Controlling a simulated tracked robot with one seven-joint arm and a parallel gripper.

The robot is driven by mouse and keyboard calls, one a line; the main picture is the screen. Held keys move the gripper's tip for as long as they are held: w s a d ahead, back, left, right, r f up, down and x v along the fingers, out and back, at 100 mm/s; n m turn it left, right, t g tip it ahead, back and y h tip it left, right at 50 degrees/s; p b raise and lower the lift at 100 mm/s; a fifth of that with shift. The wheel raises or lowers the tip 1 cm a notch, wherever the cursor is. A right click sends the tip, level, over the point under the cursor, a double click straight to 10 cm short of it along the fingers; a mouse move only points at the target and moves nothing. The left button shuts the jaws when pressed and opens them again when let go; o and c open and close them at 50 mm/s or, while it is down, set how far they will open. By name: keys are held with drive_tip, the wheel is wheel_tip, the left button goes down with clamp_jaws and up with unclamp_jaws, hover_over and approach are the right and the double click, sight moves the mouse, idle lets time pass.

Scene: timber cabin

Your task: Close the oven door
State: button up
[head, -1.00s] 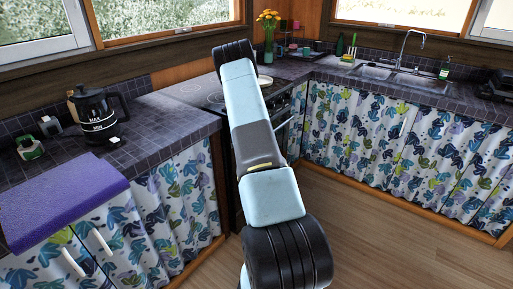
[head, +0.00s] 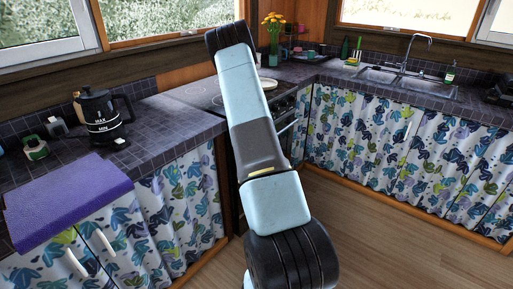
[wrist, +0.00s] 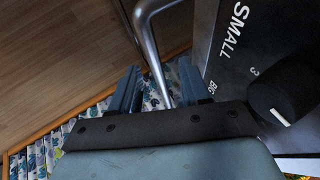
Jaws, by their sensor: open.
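The oven (head: 285,108) stands between the counters in the head view, with its front mostly hidden behind my arm. A bit of its metal handle shows right of the arm. How far the door is open cannot be told. In the wrist view, the bent metal handle (wrist: 149,42) runs down between the fingers of my gripper (wrist: 157,88). The fingers are open, one on each side of the bar, and I cannot tell whether they touch it. The dark control panel (wrist: 222,62) with "SMALL" and "BIG" lettering is to the right. My gripper is hidden in the head view.
A black knob (wrist: 282,92) sticks out of the panel close to the right finger. The left counter (head: 172,118) holds a coffee maker (head: 103,118) and a purple cloth (head: 68,200). Curtained cabinets (head: 405,150) flank the oven. The wooden floor (head: 385,245) is free at right.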

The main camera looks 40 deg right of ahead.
drive_tip(key=v, duration=0.6)
drive_tip(key=shift+s, duration=0.15)
idle(0.3)
drive_tip(key=s+a+r+n+t+y, duration=0.2)
drive_tip(key=a+r+n+y, duration=0.35)
drive_tip(key=a+r, duration=1.75)
drive_tip(key=s+a+r+n+g+y, duration=0.1)
drive_tip(key=s+a+r+n, duration=0.3)
drive_tip(key=s+a+r, duration=0.5)
drive_tip(key=s+a+r+n+g, duration=0.1)
drive_tip(key=s+a+r+n, duration=0.3)
drive_tip(key=s+a, duration=0.55)
drive_tip(key=s+d+r+n+h, duration=0.1)
drive_tip(key=s+n+h, duration=0.1)
drive_tip(key=s, duration=1.6)
drive_tip(key=shift+h, duration=0.65)
